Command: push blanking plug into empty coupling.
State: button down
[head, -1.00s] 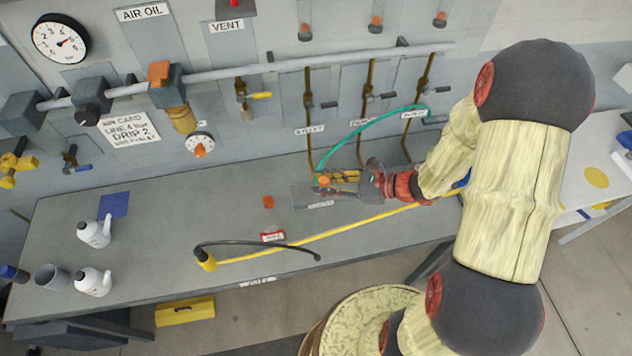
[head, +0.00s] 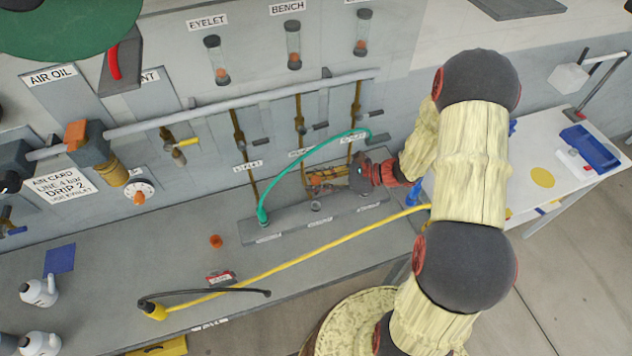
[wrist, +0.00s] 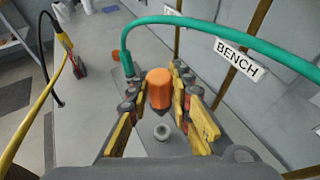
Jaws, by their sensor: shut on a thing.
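The blanking plug (wrist: 158,88) has an orange head and a dark tapered lower end. My gripper (wrist: 160,100) is shut on it, with yellow-padded fingers on both sides; it also shows in the head view (head: 326,180). The empty coupling is a small grey ring (wrist: 162,132), seen just below the plug in the wrist view. In the head view, the coupling (head: 315,206) is at the middle of the grey block (head: 285,228), just below my fingers. The plug appears above and apart from the coupling; the exact gap is unclear.
A green hose (head: 300,162) rises from the block's left coupling and arches behind my gripper. A yellow hose (head: 300,252) and a black hose (head: 215,291) lie in front. A loose orange piece (head: 216,241) sits on the bench, left of the block.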

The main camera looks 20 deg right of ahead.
aim_at(316, 192)
jog(key=shift+f, duration=0.15)
jog(key=shift+f+b, duration=2.1)
jog(key=shift+f, duration=0.7)
jog(key=shift+f+b, duration=1.3)
jog(key=shift+f, duration=0.45)
dwell(1.0)
jog(key=c, duration=1.5)
grip_release()
jog(key=shift+c, duration=0.2)
jog(key=shift+r, duration=0.15)
jog(key=shift+r+p, duration=1.8)
jog(key=shift+r, duration=0.6)
